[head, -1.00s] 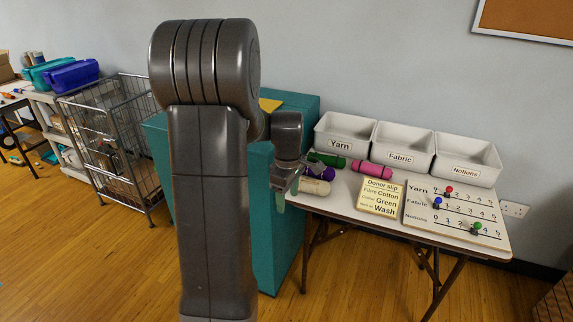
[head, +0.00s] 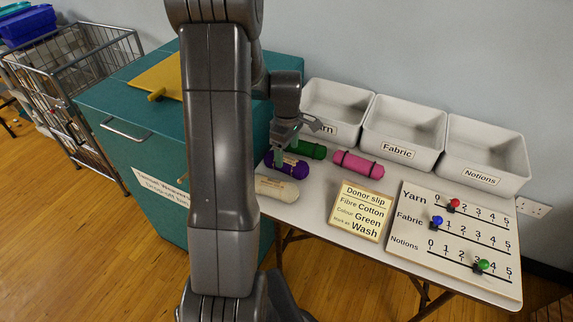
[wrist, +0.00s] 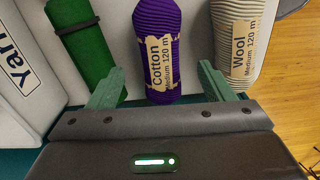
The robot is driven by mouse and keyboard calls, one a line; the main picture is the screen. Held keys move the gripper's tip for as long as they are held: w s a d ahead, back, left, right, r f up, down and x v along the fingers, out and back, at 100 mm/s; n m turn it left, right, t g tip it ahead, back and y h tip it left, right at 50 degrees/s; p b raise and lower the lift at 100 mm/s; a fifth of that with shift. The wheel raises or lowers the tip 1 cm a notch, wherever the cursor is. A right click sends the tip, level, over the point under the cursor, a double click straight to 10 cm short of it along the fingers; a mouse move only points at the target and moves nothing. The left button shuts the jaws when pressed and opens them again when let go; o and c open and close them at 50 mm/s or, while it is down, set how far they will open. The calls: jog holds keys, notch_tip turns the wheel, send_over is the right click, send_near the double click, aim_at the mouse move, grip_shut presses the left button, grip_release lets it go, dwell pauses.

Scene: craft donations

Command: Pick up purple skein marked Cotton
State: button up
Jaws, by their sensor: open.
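The purple skein (wrist: 158,45) lies on the table with a tan label reading "Cotton, Medium 120 m" in the wrist view. In the head view the purple skein (head: 290,167) lies at the table's left end, partly hidden by my gripper. My gripper (wrist: 160,85) is open and empty. Its two green fingers stand apart, one toward each side of the skein's near end. In the head view my gripper (head: 290,142) is right by the skein; I cannot tell the exact height gap.
A green skein (wrist: 80,45) lies to the left and a cream skein marked Wool (wrist: 235,45) to the right. A pink skein (head: 356,164), donor slip (head: 361,210), slider board (head: 450,242) and Yarn, Fabric and Notions bins (head: 403,131) share the table. A teal drop-off box (head: 130,150) stands left.

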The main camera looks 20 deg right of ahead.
aim_at(286, 159)
jog(key=shift+s+a+f, duration=0.1)
jog(key=shift+f, duration=0.45)
notch_tip(286, 159, down, 5)
jog(key=shift+r, duration=0.1)
jog(key=c, duration=1.1)
